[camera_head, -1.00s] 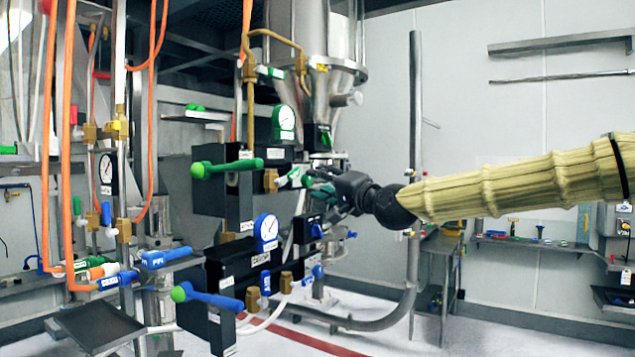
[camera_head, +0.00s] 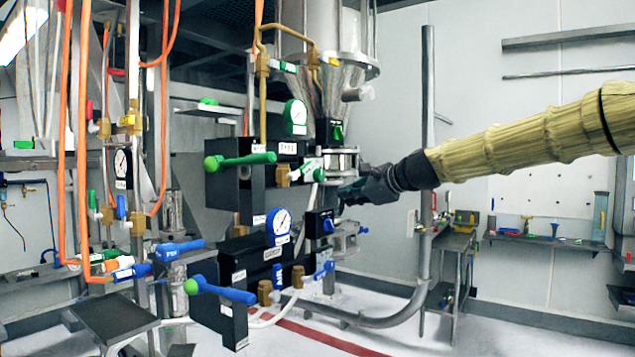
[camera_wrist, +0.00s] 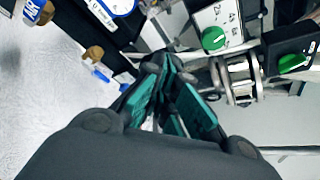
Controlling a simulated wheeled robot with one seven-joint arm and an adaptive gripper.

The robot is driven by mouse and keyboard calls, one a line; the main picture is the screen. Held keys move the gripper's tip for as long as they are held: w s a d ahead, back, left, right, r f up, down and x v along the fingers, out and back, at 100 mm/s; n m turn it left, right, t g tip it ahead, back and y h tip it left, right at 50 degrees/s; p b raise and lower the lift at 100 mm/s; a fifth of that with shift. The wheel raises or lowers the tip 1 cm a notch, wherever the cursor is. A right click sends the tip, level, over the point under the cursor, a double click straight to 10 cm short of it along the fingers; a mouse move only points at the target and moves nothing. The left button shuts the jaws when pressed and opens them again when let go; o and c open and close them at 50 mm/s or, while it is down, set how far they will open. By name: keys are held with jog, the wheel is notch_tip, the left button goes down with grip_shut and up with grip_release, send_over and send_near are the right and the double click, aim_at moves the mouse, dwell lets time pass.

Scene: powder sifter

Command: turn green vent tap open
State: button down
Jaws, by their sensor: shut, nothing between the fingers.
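A small green tap with a white label (camera_head: 307,170) sits on a brass fitting on the upper black panel in the head view. Its lettering is too small to read there. A round green end (camera_wrist: 214,38) beside a white label shows in the wrist view, probably the same tap. My gripper (camera_head: 343,191) is to the right of and slightly below this tap, apart from it. In the wrist view my gripper (camera_wrist: 168,78) has its dark green fingers shut with nothing between them. A long green handle (camera_head: 242,160) points left from the same panel.
A black box with a green knob (camera_head: 337,131) is above the tap. A blue-knobbed black box (camera_head: 321,223) is just below my gripper. A lower panel carries a blue handle (camera_head: 225,291) and a blue gauge (camera_head: 279,222).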

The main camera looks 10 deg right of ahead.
aim_at(302, 171)
jog(key=w+a+r+m+p, duration=0.1)
jog(key=w+a, duration=0.1)
jog(key=w+a+r+m+y+p, duration=0.1)
jog(key=a+p, duration=0.1)
jog(key=a, duration=0.1)
jog(key=w+a+r+g+p, duration=0.1)
jog(key=w+a, duration=0.1)
jog(key=shift+w+a+r+m+y+p, duration=0.3)
jog(key=shift+r+m+p, duration=0.05)
jog(key=shift+m+p, duration=0.05)
dwell(0.6)
jog(key=shift+w, duration=0.1)
